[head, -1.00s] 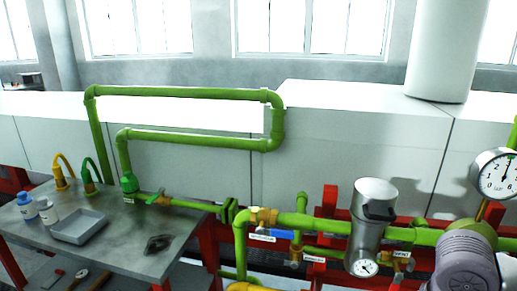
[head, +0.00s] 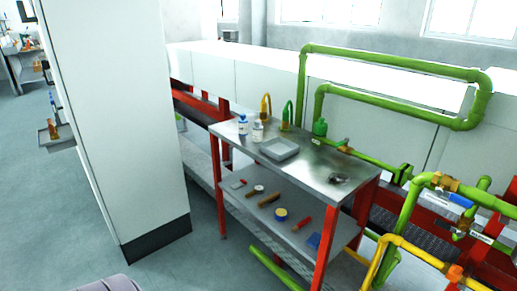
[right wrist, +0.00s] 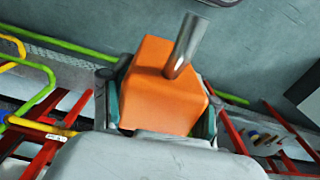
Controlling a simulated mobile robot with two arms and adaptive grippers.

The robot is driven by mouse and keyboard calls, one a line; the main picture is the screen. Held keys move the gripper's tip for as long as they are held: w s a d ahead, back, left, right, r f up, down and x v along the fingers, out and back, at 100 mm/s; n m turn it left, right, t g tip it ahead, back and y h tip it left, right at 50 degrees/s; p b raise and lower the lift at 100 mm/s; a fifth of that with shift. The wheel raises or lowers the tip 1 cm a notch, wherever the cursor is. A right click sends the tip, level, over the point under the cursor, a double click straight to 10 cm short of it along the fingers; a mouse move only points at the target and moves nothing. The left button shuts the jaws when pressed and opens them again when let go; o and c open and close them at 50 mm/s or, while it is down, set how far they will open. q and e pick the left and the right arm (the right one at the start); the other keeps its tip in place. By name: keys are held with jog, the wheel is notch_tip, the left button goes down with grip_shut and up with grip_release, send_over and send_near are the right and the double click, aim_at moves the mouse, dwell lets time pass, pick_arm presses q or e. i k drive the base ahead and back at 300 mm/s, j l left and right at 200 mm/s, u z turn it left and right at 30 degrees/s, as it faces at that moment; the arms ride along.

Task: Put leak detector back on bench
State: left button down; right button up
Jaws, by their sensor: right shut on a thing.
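The leak detector, an orange block with a grey metal tube (right wrist: 165,85), is held between the two fingers of my right gripper (right wrist: 160,108) in the right wrist view. It is in the air, with floor behind it. The bench, a grey metal-topped table with red legs (head: 312,170), stands in the middle of the head view, apart from the detector. My left gripper is not in view. The right gripper and the detector do not show in the head view.
On the bench top are a grey tray (head: 279,148), a blue-capped bottle (head: 243,126), a white bottle (head: 258,131) and a small dark item (head: 339,178). Tools lie on its lower shelf. A white column (head: 120,120) stands left; green pipes (head: 400,62) run right. Floor is open between.

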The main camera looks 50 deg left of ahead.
aim_at(310, 171)
jog(key=i+u, duration=0.1)
jog(key=u, duration=0.3)
jog(key=j+u, duration=0.1)
jog(key=u, duration=0.3)
jog(key=i+u, duration=0.15)
jog(key=u, duration=0.25)
jog(key=i+l+u, duration=0.1)
jog(key=u, duration=0.3)
